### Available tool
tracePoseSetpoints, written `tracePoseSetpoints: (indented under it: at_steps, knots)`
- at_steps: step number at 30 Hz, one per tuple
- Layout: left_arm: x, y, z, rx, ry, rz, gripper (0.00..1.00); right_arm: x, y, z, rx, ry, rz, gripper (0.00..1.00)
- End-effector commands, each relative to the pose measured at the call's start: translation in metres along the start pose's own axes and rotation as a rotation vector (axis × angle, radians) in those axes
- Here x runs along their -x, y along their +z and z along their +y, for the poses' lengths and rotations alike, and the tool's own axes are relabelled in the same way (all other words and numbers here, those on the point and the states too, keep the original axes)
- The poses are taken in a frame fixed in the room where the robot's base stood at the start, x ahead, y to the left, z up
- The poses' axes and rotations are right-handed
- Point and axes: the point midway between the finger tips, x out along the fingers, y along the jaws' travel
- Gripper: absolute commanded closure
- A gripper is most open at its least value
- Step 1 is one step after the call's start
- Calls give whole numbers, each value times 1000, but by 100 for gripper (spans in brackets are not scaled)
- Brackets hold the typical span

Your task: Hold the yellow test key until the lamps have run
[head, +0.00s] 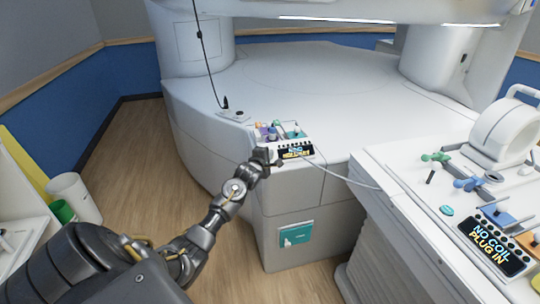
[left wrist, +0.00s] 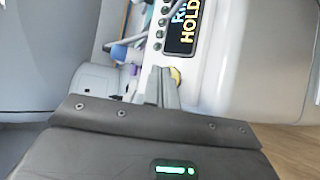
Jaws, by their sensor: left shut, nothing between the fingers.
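The yellow test key (left wrist: 176,77) shows in the left wrist view as a small yellow round piece beside my fingertips, partly hidden by them. It is on a small white panel (left wrist: 211,62) with a dark display (left wrist: 184,27); part of the word HOLD can be read there. My left gripper (left wrist: 161,74) is shut and empty, its tips at the key; I cannot tell whether they press it. In the head view my left gripper (head: 270,160) is at the near left corner of the panel (head: 312,157) and hides the key. My right gripper is not in view.
The panel sits on the edge of a large white scanner base (head: 330,90). A white bench at right holds a ring-shaped coil (head: 507,130), coloured plugs and a display (head: 492,243) reading NO COIL PLUG IN. A white bin (head: 75,192) stands at left; the wooden floor (head: 150,150) is clear.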

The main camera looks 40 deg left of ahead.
Motion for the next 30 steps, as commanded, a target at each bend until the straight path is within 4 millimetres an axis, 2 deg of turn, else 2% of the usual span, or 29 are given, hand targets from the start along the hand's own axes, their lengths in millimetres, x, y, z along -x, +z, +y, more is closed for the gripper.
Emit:
tracePoseSetpoints:
  at_steps: [30]
  knots:
    - [-6,-5,-4,1,0,1,100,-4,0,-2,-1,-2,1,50]
